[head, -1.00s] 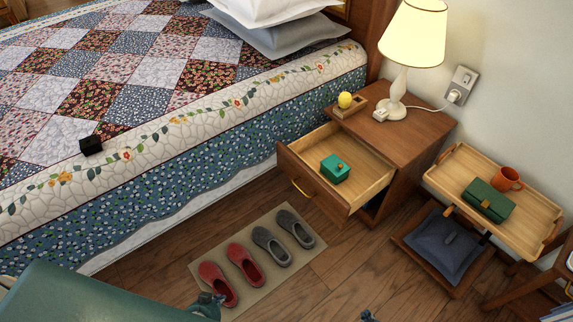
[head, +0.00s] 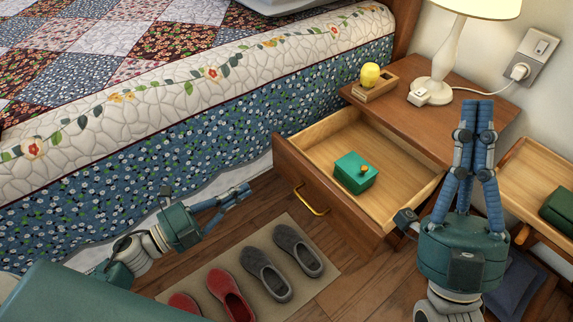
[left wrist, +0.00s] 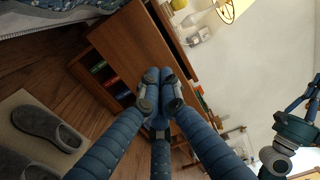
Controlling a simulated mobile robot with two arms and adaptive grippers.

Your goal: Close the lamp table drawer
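The lamp table (head: 440,105) stands beside the bed with its drawer (head: 283,160) pulled well out. The drawer front has a brass handle (head: 311,200).
A lamp (head: 443,60) and a yellow ball on a wooden holder (head: 376,88) stand on the table. A wooden tray (head: 520,180) with a green case (head: 560,210) is at right. Slippers (head: 265,275) lie on a mat (head: 325,285) before the drawer. The bed borders the left.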

